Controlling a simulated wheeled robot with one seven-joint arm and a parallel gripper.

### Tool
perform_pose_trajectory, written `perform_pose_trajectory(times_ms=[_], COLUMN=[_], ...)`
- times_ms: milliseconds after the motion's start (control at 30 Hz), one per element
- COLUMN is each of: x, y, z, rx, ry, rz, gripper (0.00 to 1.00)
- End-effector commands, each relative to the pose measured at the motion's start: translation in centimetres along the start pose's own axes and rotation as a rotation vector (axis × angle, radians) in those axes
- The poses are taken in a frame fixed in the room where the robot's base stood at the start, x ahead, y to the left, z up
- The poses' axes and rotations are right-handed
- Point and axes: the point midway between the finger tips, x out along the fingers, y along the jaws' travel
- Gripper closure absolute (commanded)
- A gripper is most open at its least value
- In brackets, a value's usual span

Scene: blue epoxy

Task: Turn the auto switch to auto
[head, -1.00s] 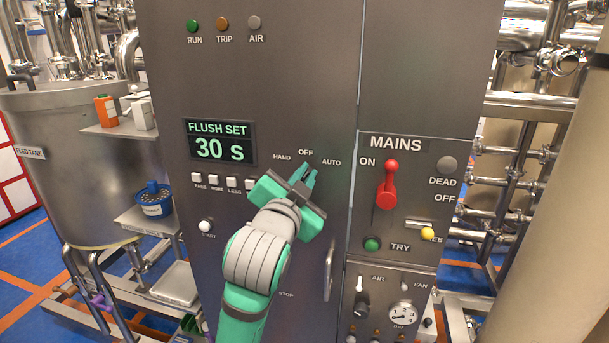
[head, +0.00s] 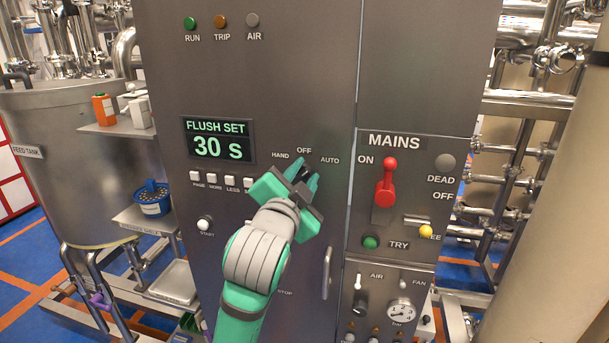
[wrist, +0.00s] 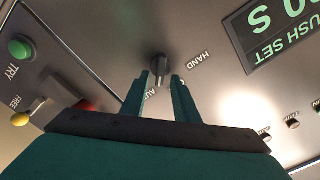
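The auto switch is a dark rotary knob (wrist: 158,66) on the grey cabinet front, with HAND, OFF and AUTO marked around it. In the head view my gripper (head: 303,172) is just below these labels and covers most of the knob. In the wrist view my gripper (wrist: 161,75) is open, with one green finger on each side of the knob's near part. Small gaps seem to show beside the knob, so I see no firm grip. The AUTO label is partly hidden by a finger. I cannot tell surely which mark the knob points to.
Left of my gripper are a FLUSH SET display (head: 218,140) and a row of white buttons (head: 230,181). To the right are the red MAINS lever (head: 386,180), a green TRY button (head: 370,242) and a vertical door handle (head: 327,273) sticking out.

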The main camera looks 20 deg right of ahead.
Motion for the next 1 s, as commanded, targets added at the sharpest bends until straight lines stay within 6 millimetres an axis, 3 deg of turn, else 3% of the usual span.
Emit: perform_pose_trajectory(times_ms=[367, 800, 1000], x=[-0.6, -8.0, -10.2], y=[0.1, 0.1, 0.0], z=[-0.1, 0.0, 0.0], rx=[-0.001, 0.000, -0.001], ry=[0.003, 0.001, 0.001], rz=[0.001, 0.000, 0.000], gripper=[0.72, 0.72, 0.72])
